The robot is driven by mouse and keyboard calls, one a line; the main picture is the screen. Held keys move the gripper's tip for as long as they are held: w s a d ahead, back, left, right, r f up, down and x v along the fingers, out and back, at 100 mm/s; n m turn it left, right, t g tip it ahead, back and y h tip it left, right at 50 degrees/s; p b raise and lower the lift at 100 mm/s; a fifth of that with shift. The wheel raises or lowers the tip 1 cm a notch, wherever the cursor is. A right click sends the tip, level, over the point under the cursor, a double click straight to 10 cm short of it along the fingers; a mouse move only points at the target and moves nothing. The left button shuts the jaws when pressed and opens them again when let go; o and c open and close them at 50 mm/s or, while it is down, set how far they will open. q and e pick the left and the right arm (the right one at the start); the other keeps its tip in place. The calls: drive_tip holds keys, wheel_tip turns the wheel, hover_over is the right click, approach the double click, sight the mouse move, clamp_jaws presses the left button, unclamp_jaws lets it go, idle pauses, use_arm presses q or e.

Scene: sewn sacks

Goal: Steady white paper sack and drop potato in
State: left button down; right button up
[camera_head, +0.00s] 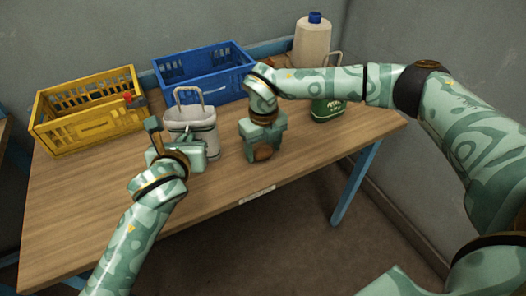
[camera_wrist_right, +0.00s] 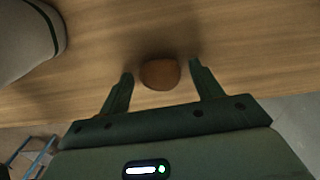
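The white paper sack (camera_head: 203,135), with a striped band and a looped handle, stands upright on the table. Part of it shows in the right wrist view (camera_wrist_right: 25,45). My left gripper (camera_head: 172,140) is at the sack's front left side; its fingers are partly hidden, so its grip is unclear. The brown potato (camera_head: 263,153) lies on the table right of the sack, partly covered by my right gripper (camera_head: 263,147). In the right wrist view the potato (camera_wrist_right: 160,74) sits between the tips of my open right gripper (camera_wrist_right: 160,80), with gaps on both sides.
A yellow crate (camera_head: 85,128) stands at the left, with something red near its right end. A blue crate (camera_head: 205,90) stands behind the sack. A white jug with a blue cap (camera_head: 312,45) and a green sack (camera_head: 325,108) stand at the back right. The front table is clear.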

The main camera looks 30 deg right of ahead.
sight(263, 148)
drive_tip(key=c, duration=0.7)
drive_tip(key=shift+r, duration=0.15)
wheel_tip(263, 148, up, 10)
drive_tip(key=shift+f, duration=0.1)
idle(0.6)
use_arm(q)
drive_tip(key=c, duration=1.5)
unclamp_jaws()
drive_tip(key=shift+c, duration=0.2)
